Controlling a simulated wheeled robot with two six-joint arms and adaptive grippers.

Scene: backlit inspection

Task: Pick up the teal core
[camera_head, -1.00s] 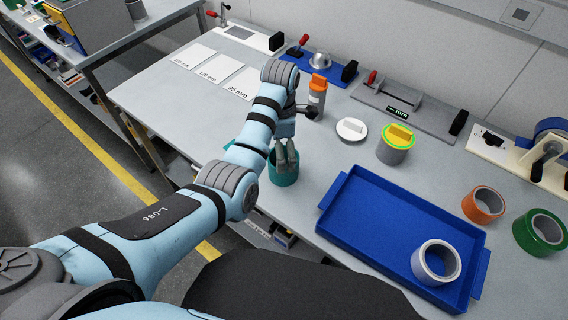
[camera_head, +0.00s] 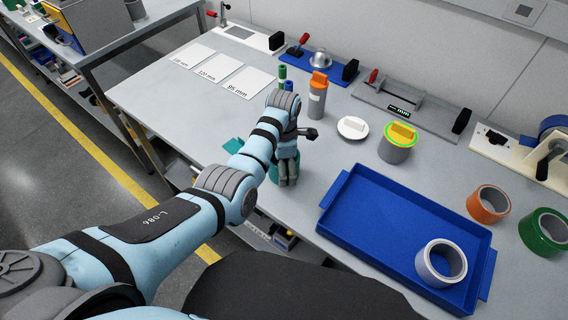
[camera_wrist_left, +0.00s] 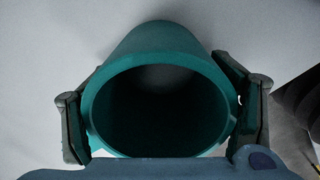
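The teal core (camera_wrist_left: 165,45) is a hollow round tube. In the left wrist view its open end faces the camera, between the two fingers of my left gripper (camera_wrist_left: 163,112). One finger is close against each side, and a thin light gap shows by the right finger. In the head view my left gripper (camera_head: 287,176) points down over the core near the table's front edge and hides most of it. A strip of teal (camera_head: 273,173) shows beside the fingers. My right gripper is not in view.
A blue tray (camera_head: 385,215) holding a white ring (camera_head: 424,270) stands to the right. Behind are an orange-capped bottle (camera_head: 317,100), a white disc (camera_head: 352,128) and a grey can with a yellow-green top (camera_head: 394,154). Another teal piece (camera_head: 233,145) is partly behind my arm.

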